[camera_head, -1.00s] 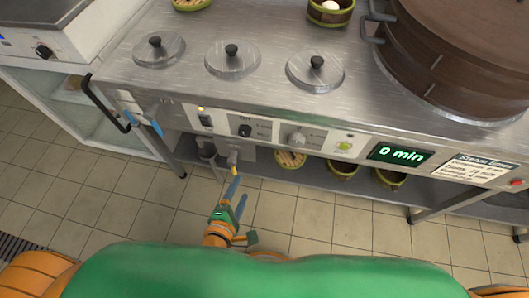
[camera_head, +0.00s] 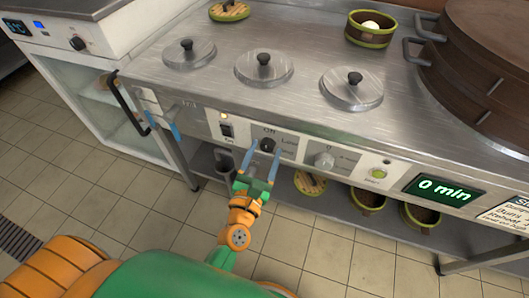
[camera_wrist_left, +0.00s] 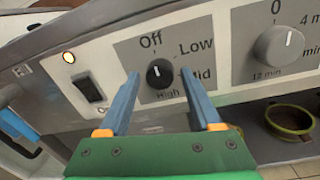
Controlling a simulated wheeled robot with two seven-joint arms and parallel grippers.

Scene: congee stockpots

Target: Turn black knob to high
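The black knob (camera_wrist_left: 160,73) is on the stove's front panel, with Off, Low, Mid and High printed around it. Its white mark seems to point up toward Off. In the head view the black knob (camera_head: 267,146) is partly hidden by my gripper. My left gripper (camera_head: 265,150) is open at the panel. In the left wrist view, the blue fingers of the left gripper (camera_wrist_left: 160,86) stand apart on either side of the knob, with gaps showing between them and it. My right gripper is not in view.
A grey timer knob (camera_wrist_left: 279,46) is to the right. Baskets (camera_head: 367,198) sit on the shelf below.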

